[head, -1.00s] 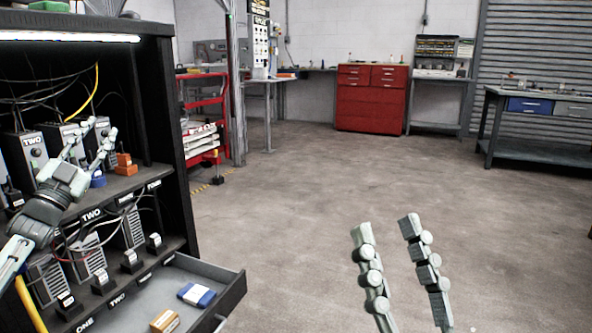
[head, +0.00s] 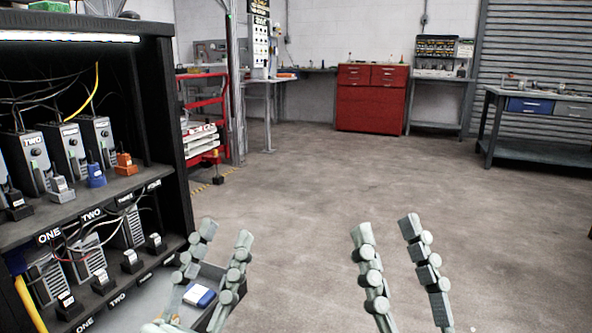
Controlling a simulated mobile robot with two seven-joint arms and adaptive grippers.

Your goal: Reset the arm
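My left gripper (head: 226,232) is in front of the open drawer (head: 150,297) at the lower middle-left, fingers pointing up and spread apart, with nothing between them. My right gripper (head: 387,228) is over the open floor at the lower middle, fingers also pointing up, apart and empty. The two grippers are side by side with a gap between them. The black cabinet (head: 168,100) stands at the left, clear of both grippers. The wrists and most of both arms are out of view or cut off by the lower edge.
The cabinet's upper shelf bears grey units (head: 69,153), a blue block (head: 96,176) and an orange block (head: 126,165). A blue-and-white box (head: 199,296) in the drawer is partly covered by my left gripper. The floor (head: 320,190) beyond is clear up to a red tool chest (head: 371,98).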

